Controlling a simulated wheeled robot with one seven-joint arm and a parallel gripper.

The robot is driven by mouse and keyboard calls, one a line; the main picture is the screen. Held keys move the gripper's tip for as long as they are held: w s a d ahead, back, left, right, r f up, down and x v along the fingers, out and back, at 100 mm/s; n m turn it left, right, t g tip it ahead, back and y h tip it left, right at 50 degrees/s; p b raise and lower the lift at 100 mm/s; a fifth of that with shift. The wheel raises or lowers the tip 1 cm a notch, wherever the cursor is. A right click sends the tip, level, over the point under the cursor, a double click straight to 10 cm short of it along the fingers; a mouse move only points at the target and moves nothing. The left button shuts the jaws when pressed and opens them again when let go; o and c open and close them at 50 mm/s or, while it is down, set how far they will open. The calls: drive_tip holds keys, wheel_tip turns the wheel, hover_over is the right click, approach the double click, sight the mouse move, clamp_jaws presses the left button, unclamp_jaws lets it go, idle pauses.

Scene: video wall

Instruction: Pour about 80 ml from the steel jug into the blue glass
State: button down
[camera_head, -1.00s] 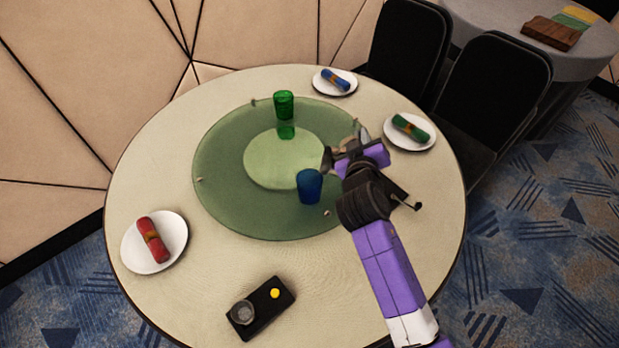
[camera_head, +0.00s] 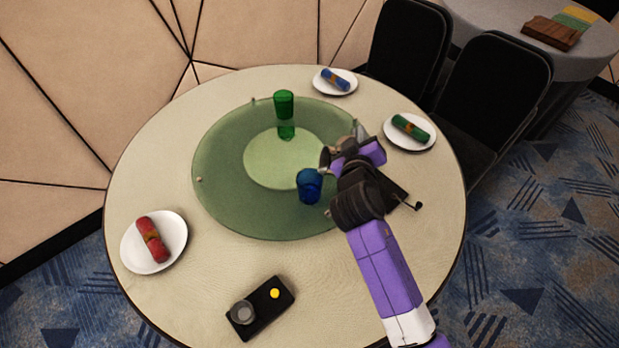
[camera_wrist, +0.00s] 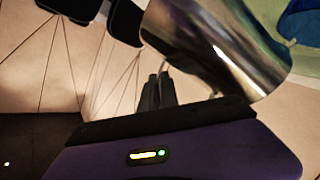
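The steel jug (camera_wrist: 215,40) fills the top middle of the wrist view, shiny and strongly tilted. In the head view it is mostly hidden by my gripper (camera_head: 340,158), with only small grey parts showing. My gripper's dark fingers, close together in the wrist view (camera_wrist: 158,91), appear shut on the jug's handle side; the exact contact is hidden. The blue glass (camera_head: 308,187) stands upright on the green glass turntable (camera_head: 225,190), just below and left of my gripper. A dark blue shape at the wrist view's upper right seems to be the glass (camera_wrist: 302,22). Its liquid level cannot be told.
A green glass (camera_head: 284,104) stands at the turntable's back. Plates with rolled red (camera_head: 152,239), blue (camera_head: 335,79) and green (camera_head: 410,127) napkins sit around the round table. A black tray (camera_head: 262,308) with a small grey item lies at the front. Black chairs (camera_head: 405,50) stand behind.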

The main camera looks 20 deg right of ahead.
drive_tip(key=shift+w+a+r+n, duration=0.25)
drive_tip(key=shift+a+r+n, duration=0.1)
drive_tip(key=shift+a, duration=0.25)
idle(0.5)
drive_tip(key=shift+a+r+h+b, duration=0.15)
drive_tip(key=shift+r+h+b, duration=0.1)
drive_tip(key=shift+h+b, duration=0.05)
idle(0.3)
drive_tip(key=shift+m+y, duration=0.5)
drive_tip(key=shift+m, duration=0.35)
drive_tip(key=d+f, duration=0.1)
drive_tip(key=s+d+f, duration=0.1)
drive_tip(key=d, duration=0.1)
drive_tip(key=shift+s+d+f+p, duration=0.1)
drive_tip(key=shift+d+f+p, duration=0.15)
drive_tip(key=shift+p, duration=0.1)
drive_tip(key=shift+f, duration=0.15)
drive_tip(key=shift+s+d+f+m+y, duration=0.1)
drive_tip(key=shift+d+f+m+y, duration=0.4)
drive_tip(key=shift+f+m, duration=0.35)
drive_tip(key=shift+d+f+m, duration=0.2)
drive_tip(key=shift+f+m, duration=0.05)
drive_tip(key=shift+f, duration=0.15)
drive_tip(key=shift+f, duration=0.1)
